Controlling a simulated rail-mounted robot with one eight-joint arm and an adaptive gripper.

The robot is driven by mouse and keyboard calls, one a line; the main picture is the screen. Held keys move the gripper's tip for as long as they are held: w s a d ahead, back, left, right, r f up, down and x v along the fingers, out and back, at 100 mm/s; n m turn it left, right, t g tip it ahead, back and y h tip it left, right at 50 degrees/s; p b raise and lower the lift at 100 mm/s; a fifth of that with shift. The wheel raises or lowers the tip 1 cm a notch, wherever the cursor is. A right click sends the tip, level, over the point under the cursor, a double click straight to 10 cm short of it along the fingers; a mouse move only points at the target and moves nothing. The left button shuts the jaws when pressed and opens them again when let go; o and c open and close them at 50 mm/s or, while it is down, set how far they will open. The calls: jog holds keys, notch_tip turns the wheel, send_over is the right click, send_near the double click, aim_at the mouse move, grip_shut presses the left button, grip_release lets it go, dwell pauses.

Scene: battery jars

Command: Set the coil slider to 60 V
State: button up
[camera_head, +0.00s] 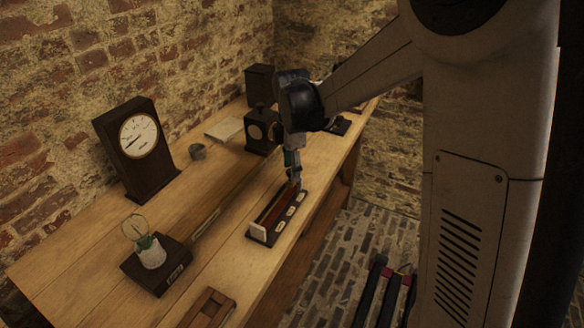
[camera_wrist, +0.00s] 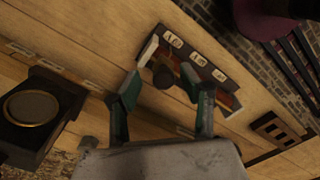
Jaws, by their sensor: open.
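The coil slider (camera_head: 268,234) lies on the wooden bench, a long dark base with a reddish coil and a row of pale number plates. It also shows in the wrist view (camera_wrist: 206,52), where the plate numbers are too small to read surely. A dark round knob (camera_wrist: 163,76) sits near the coil's left end in the wrist view, by a white end plate (camera_wrist: 148,50). My gripper (camera_head: 296,184) points down over the coil's far end. In the wrist view my gripper (camera_wrist: 160,82) is open, its green-sided fingers on either side of the knob; contact cannot be told.
A dial meter in a dark case (camera_head: 139,145) stands by the wall. A glass bulb on a dark box (camera_head: 155,263) is at the near left. A dark box with a round face (camera_head: 261,132) stands behind my gripper.

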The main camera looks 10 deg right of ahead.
notch_tip(320, 180, up, 12)
jog(key=shift+f, duration=0.15)
dwell(0.3)
jog(key=s+d+r+m+t, duration=0.2)
jog(key=s+m, duration=0.3)
jog(key=s, duration=0.2)
jog(key=s+d+r+m+t, duration=0.1)
jog(key=s+r+m+t, duration=0.1)
jog(key=s+m, duration=0.35)
jog(key=s+d+f+m+t, duration=0.2)
jog(key=s+m, duration=0.6)
jog(key=s, duration=0.5)
jog(key=shift+f+t, duration=0.6)
jog(key=shift+f, duration=0.2)
